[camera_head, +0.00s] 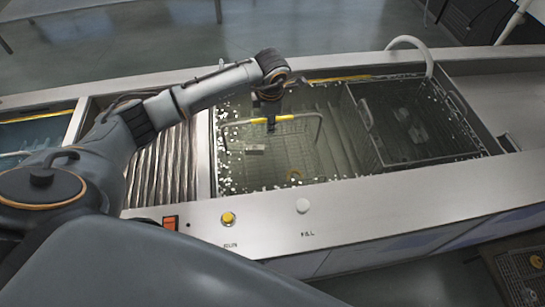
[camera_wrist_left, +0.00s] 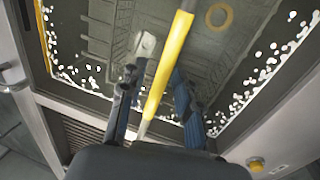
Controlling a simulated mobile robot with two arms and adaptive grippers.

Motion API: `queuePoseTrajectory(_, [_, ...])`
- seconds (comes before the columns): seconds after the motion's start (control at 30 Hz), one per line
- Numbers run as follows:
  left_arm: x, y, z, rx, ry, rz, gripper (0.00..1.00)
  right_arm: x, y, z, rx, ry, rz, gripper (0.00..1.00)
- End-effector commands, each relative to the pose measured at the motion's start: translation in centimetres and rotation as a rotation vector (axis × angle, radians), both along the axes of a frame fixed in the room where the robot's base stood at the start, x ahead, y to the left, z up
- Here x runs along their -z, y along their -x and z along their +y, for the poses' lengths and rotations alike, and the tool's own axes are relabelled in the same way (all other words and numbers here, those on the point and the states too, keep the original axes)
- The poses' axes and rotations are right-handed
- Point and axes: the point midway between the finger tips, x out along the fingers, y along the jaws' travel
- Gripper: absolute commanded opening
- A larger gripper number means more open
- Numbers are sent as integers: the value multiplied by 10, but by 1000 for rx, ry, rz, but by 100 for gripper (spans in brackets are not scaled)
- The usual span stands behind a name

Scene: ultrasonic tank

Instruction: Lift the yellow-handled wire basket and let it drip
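The wire basket (camera_head: 292,135) sits low in the water-filled tank, its wire bail standing above the surface. Its yellow handle (camera_head: 287,118) also shows in the left wrist view (camera_wrist_left: 172,52). In the left wrist view the handle runs between the two fingers (camera_wrist_left: 157,82), close to both. I cannot tell whether they press on it. A small pale block (camera_head: 254,149) shows inside the basket, and an orange ring (camera_wrist_left: 219,16) shows in the tank. My right gripper is out of view.
A second dark basket (camera_head: 415,158) stands in the tank's right part, beside a white curved hose (camera_head: 411,41). A ribbed draining section (camera_head: 165,165) lies to the left. The front rim has a yellow button (camera_head: 228,218), a white knob (camera_head: 303,205) and a red switch (camera_head: 170,223).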

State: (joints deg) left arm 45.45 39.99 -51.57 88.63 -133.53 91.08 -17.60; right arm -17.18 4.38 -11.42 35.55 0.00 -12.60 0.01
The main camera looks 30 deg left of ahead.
Motion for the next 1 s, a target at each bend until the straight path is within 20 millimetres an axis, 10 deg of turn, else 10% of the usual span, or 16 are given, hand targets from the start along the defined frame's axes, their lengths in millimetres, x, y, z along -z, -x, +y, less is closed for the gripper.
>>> queuePoseTrajectory(0.13, [0,0,0,0,0,0,0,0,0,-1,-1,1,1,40])
queuePoseTrajectory(0.57, [-8,-2,0,0,1,-8,0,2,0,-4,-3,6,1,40])
queuePoseTrajectory(1.0, [-82,-2,0,0,1,-10,0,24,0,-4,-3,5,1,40])
